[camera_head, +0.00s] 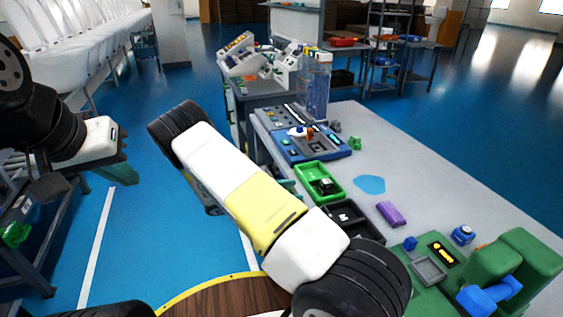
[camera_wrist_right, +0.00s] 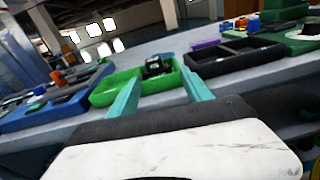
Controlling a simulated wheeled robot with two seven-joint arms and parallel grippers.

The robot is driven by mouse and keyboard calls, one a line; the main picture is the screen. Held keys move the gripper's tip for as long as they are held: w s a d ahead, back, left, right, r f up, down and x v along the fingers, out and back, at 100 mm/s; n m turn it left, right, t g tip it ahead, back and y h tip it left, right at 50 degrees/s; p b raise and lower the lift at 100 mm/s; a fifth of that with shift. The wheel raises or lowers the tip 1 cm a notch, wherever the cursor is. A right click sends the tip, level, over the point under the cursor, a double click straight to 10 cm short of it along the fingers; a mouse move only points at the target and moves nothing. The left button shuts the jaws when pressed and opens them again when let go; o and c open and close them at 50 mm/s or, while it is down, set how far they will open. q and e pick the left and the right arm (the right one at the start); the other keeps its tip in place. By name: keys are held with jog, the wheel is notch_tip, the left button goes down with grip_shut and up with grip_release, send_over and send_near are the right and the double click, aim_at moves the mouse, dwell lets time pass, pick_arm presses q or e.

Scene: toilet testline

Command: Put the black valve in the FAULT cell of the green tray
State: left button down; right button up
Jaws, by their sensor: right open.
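The green tray (camera_head: 306,170) lies near the left edge of the grey table, and it also shows in the right wrist view (camera_wrist_right: 97,100). A black part (camera_head: 325,186), which looks like the valve, sits inside it, in the right-hand part of the tray in the right wrist view (camera_wrist_right: 155,68). No cell lettering is readable. My right gripper (camera_wrist_right: 160,92) is open and empty, its teal fingers apart and pointing at the tray; in the head view my arm mostly hides it. My left gripper (camera_head: 122,172) is far left, away from the table; its finger gap is not visible.
A black tray (camera_wrist_right: 215,67) stands beside the green one. A blue test panel (camera_head: 290,145) is beyond it. A purple block (camera_head: 390,213), a light-blue patch (camera_head: 370,184) and a green machine (camera_head: 500,265) are also on the table. The table's right back is clear.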

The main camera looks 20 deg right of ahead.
jog(key=s+a+r+m+t+y, duration=0.3)
jog(key=s+r+m+y, duration=0.5)
jog(key=s+r, duration=0.4)
jog(key=s+a+r+m+t+y, duration=0.2)
jog(key=s+a+r+m+y, duration=0.3)
jog(key=r, duration=1.4)
jog(key=s+m+y, duration=0.4)
jog(key=s+y, duration=0.2)
jog(key=s, duration=0.1)
jog(key=shift+a+t, duration=0.15)
jog(key=shift+t, duration=0.25)
jog(key=shift+r, duration=0.1)
